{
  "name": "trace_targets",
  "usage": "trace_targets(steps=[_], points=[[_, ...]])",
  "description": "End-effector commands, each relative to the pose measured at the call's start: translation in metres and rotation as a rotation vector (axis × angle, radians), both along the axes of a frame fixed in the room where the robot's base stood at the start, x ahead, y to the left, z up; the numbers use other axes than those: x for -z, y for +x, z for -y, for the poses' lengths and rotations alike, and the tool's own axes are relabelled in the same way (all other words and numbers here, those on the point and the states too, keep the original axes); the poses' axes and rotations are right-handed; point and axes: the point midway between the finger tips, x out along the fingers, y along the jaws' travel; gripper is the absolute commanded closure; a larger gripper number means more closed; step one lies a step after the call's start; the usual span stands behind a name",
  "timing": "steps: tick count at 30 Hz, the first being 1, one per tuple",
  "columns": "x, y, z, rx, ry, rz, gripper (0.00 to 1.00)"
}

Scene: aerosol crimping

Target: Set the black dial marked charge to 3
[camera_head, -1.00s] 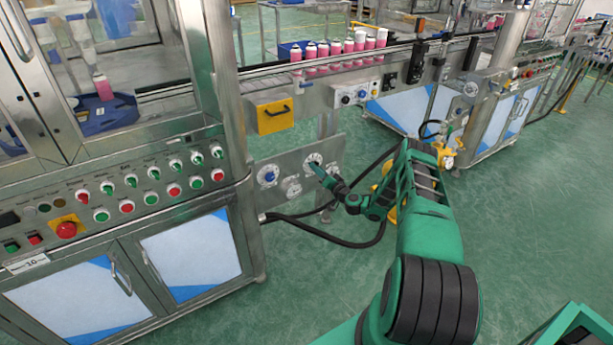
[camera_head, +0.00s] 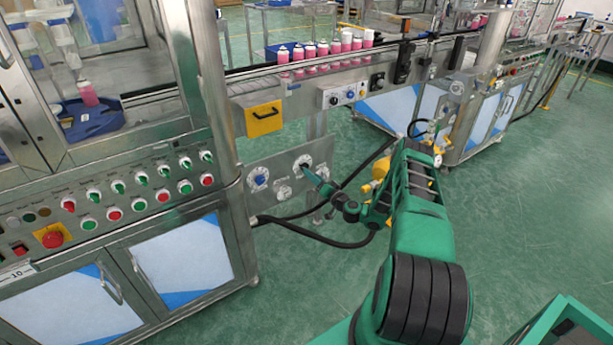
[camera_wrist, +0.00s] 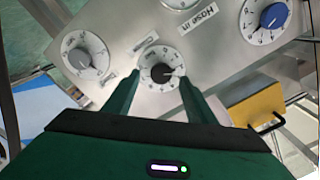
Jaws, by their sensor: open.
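The black dial (camera_wrist: 160,71) sits on a round white scale with numbers in the wrist view. Its dark knob appears to point right; the number it points to is too small to read. A white label (camera_wrist: 145,42) beside it is hard to read. My gripper (camera_wrist: 159,77) is open, with one green finger on each side of the dial. I cannot tell whether the fingers touch it. In the head view my gripper (camera_head: 307,170) is at the metal panel (camera_head: 272,163), in front of the upper right dial (camera_head: 303,160).
The panel also bears a blue dial (camera_wrist: 274,15), a grey dial (camera_wrist: 85,57) and a white dial (camera_wrist: 181,3), with a "Hose in" label nearby. Black hoses (camera_head: 320,237) run below. Pink cans (camera_head: 323,50) line the conveyor.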

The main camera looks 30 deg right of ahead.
Motion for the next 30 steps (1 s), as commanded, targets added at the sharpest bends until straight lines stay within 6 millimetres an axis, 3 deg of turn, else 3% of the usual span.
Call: trace_targets(steps=[6, 12, 25, 30], points=[[0.001, -0.04, 0.002, 0.003, 0.004, -0.003, 0.49], [0.002, -0.06, 0.002, 0.001, 0.001, -0.003, 0.49], [0.0, -0.064, 0.002, -0.002, -0.002, -0.002, 0.49], [-0.017, -0.054, -0.012, -0.071, -0.035, -0.021, 0.49]])
